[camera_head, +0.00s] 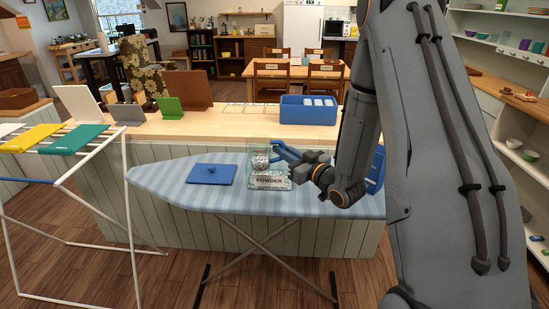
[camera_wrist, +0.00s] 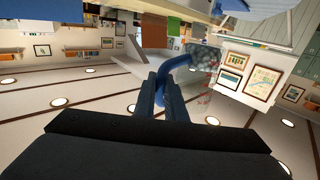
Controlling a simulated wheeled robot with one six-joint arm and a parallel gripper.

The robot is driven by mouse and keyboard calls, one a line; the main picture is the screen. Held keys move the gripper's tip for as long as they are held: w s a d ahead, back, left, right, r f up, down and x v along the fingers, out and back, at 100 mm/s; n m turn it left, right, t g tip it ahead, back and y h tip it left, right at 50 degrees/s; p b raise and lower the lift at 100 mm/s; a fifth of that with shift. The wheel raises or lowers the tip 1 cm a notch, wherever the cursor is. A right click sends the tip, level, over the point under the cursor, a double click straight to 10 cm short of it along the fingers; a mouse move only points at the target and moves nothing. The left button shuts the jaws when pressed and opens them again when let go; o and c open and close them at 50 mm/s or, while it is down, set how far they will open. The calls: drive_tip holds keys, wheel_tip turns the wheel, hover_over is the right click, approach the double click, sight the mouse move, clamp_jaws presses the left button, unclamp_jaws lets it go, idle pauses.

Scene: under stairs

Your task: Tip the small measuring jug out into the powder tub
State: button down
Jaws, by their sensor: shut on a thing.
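The clear powder tub (camera_head: 268,183), labelled POWDER, stands on the striped ironing board. The small measuring jug (camera_head: 260,160) is clear with a blue handle (camera_head: 287,152) and shows just over the tub. My gripper (camera_head: 308,166) is to the right of the jug and shut on its handle. In the wrist view the fingers (camera_wrist: 163,88) close on the blue handle (camera_wrist: 178,66), and the jug (camera_wrist: 205,58) with grey-green grains shows beyond. The wrist picture is upside down, with ceiling lamps low in it. I cannot tell whether grains are falling into the tub.
Behind is a wooden counter (camera_head: 190,124) with a blue crate (camera_head: 308,110) and several boards. A drying rack (camera_head: 130,210) stands at the left.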

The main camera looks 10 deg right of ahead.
drive_tip(key=w+d+r+n+g+y+p, duration=0.1)
drive_tip(key=w+d+r+y, duration=0.1)
drive_tip(key=w+d+r, duration=0.3)
drive_tip(key=w+d+r+n+g+y+p, duration=0.1)
drive_tip(key=w+d+r, duration=0.4)
drive_tip(key=d, duration=0.6)
drive_tip(key=shift+w+d+r+n+g+y+p, duration=0.25)
drive_tip(key=shift+d+r+n+g+y+p, duration=0.2)
drive_tip(key=shift+n+y, duration=0.25)
drive_tip(key=shift+a, duration=0.1)
